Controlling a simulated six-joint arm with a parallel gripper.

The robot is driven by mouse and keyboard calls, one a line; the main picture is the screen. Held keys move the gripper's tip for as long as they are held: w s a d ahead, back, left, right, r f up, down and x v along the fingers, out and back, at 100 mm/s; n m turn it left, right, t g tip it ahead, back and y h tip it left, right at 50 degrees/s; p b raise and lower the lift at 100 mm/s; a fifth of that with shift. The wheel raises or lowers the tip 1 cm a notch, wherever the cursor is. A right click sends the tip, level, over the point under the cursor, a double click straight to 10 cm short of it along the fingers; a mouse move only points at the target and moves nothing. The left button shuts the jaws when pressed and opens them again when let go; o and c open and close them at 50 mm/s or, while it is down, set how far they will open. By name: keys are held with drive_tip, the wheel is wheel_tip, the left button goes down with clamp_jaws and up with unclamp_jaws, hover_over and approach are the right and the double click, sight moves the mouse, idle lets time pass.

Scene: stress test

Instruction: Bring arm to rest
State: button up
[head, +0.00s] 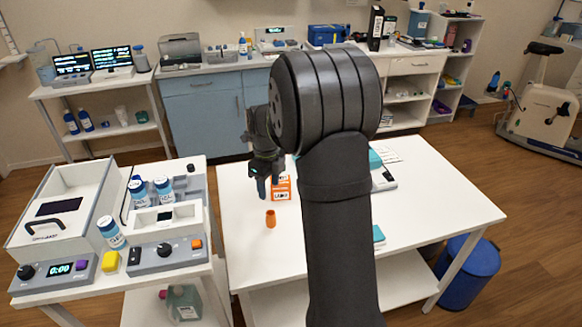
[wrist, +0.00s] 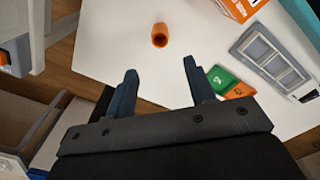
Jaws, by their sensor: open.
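My gripper (head: 262,187) hangs over the left part of the white table (head: 440,205) in the head view. Its two fingers stand apart in the wrist view (wrist: 160,85), with nothing between them. A small orange cup (head: 270,219) stands on the table below and in front of the gripper. It also shows in the wrist view (wrist: 159,36), beyond the fingertips. An orange and white box (head: 283,188) is on the table just behind the gripper. My dark arm covers the middle of the table in the head view.
A teal item and a grey device lie partly behind my arm. A blue bin (head: 470,275) stands at the right. The table's right side is clear.

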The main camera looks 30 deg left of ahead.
sight(270, 212)
wheel_tip(270, 212, down, 12)
drive_tip(key=shift+r, duration=2)
drive_tip(key=shift+f, duration=0.1)
